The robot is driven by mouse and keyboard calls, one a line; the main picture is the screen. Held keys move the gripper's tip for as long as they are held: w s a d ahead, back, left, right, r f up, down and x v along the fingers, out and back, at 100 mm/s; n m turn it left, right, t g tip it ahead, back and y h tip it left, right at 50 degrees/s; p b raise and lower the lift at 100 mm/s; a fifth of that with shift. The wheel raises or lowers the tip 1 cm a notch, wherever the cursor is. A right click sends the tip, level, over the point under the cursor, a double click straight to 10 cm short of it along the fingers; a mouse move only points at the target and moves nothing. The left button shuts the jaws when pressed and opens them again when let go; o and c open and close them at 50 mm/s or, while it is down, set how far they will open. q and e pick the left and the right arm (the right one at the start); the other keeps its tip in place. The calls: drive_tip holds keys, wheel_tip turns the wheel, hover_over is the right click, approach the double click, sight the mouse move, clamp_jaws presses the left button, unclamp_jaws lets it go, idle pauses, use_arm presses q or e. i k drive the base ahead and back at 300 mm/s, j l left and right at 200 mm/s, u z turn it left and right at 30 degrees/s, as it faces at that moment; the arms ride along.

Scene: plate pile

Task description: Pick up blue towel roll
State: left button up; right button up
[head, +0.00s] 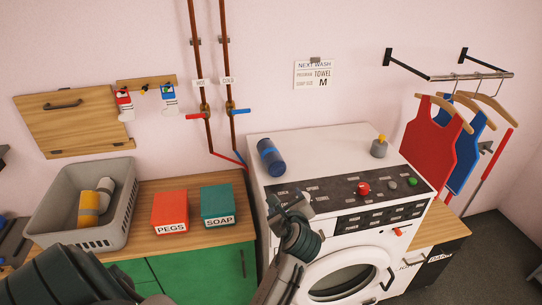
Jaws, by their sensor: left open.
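The blue towel roll (270,157) lies on the left part of the white washing machine's top (325,146), close behind the control panel. Its long side runs slightly diagonally. My left gripper (296,208) is in front of the machine's panel, nearer to me and below and right of the roll in the picture. It is open and apart from the roll, and no object shows in it. My right gripper is not in view.
A grey basket (122,216) with a yellow and a white roll stands on the left counter. A red PEGS box (170,211) and a green SOAP box (217,205) sit beside it. The machine's top middle is clear.

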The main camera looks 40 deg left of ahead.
sight(276, 166)
drive_tip(key=i+j, duration=0.7)
drive_tip(key=j, duration=0.2)
